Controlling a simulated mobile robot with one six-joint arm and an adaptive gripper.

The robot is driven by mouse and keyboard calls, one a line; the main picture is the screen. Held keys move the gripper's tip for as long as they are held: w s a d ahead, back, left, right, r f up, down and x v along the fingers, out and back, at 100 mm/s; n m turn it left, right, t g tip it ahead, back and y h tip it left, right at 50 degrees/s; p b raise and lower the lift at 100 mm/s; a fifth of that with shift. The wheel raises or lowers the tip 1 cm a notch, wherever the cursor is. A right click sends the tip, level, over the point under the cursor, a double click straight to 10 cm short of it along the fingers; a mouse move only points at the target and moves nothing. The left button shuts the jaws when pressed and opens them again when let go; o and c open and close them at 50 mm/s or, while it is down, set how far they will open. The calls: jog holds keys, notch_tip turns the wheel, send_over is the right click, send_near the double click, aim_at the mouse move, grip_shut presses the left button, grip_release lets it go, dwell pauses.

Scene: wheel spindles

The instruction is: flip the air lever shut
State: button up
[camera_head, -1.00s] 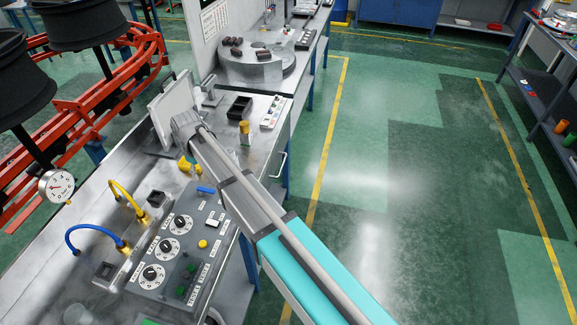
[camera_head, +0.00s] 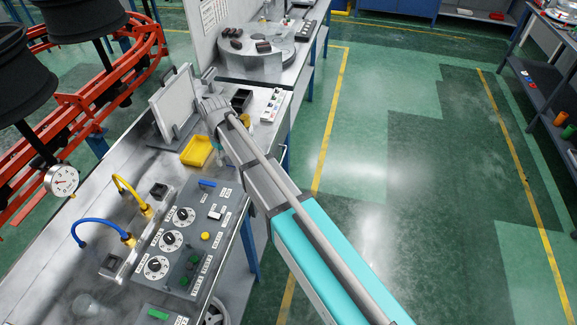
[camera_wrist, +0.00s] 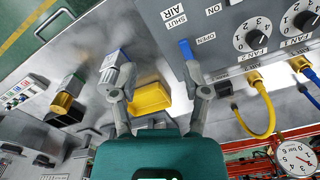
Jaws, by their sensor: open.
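The air lever (camera_wrist: 186,49) is a small blue handle on the grey control panel, beside labels reading AIR, SHUT and OPEN in the wrist view. It also shows in the head view (camera_head: 207,184) at the panel's far end. I cannot tell surely which label it points to. My gripper (camera_wrist: 158,92) is open, with nothing seen between its fingers. In the wrist view its right finger appears close below the lever; whether they touch is unclear. In the head view my arm mostly hides the gripper.
The control panel (camera_head: 185,232) carries dials, a yellow button and green switches. A yellow tray (camera_head: 197,151) lies near the panel's far end. Blue (camera_head: 93,228) and yellow (camera_head: 128,187) hoses arch beside the panel. A pressure gauge (camera_wrist: 295,157) hangs nearby.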

jog(key=d+f+m+b, duration=0.2)
jog(key=d+m, duration=0.2)
jog(key=d, duration=1.6)
jog(key=shift+s+d+m, duration=0.2)
jog(key=shift+s+m, duration=0.2)
jog(key=shift+s, duration=0.05)
jog(key=s+d+m, duration=0.3)
jog(key=s+d, duration=0.2)
jog(key=d, duration=0.5)
jog(key=s+d+m, duration=0.3)
jog(key=s+d, duration=0.2)
jog(key=d, duration=0.6)
jog(key=shift+d, duration=0.2)
